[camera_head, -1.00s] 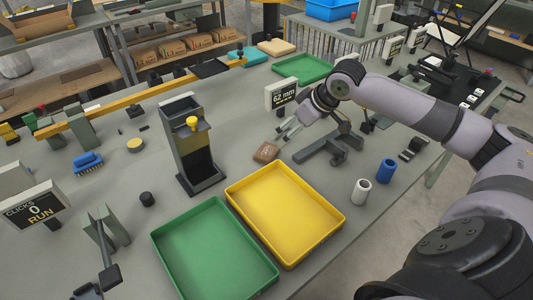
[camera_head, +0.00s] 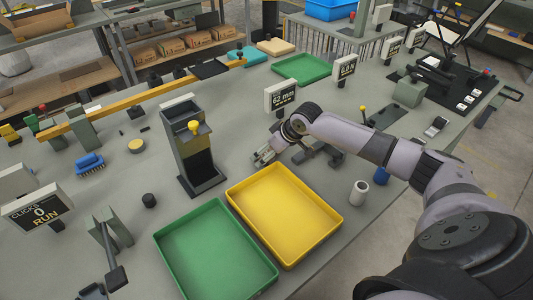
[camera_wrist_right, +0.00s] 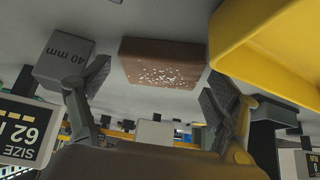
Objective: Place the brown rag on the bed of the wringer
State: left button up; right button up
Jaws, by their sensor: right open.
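The brown rag (camera_wrist_right: 163,63) shows in the right wrist view as a thick brown block with white specks on its near face, lying on the grey bench. My right gripper (camera_wrist_right: 158,92) is open, its two fingers spread to either side of the rag and apart from it. In the head view the right gripper (camera_head: 263,156) is low over the bench behind the yellow tray and hides the rag. A dark upright frame with a yellow knob (camera_head: 194,150) stands left of it; I cannot tell for sure whether this is the wringer. My left gripper is out of view.
The yellow tray (camera_head: 238,194) and green tray (camera_head: 160,243) lie in front. The yellow tray's wall also shows close by in the wrist view (camera_wrist_right: 250,50). A "62 mm" sign (camera_head: 281,95) stands behind the gripper. A white cup (camera_head: 359,193) stands to the right.

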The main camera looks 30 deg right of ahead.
jog(key=shift+c, duration=0.3)
jog(key=c, duration=1)
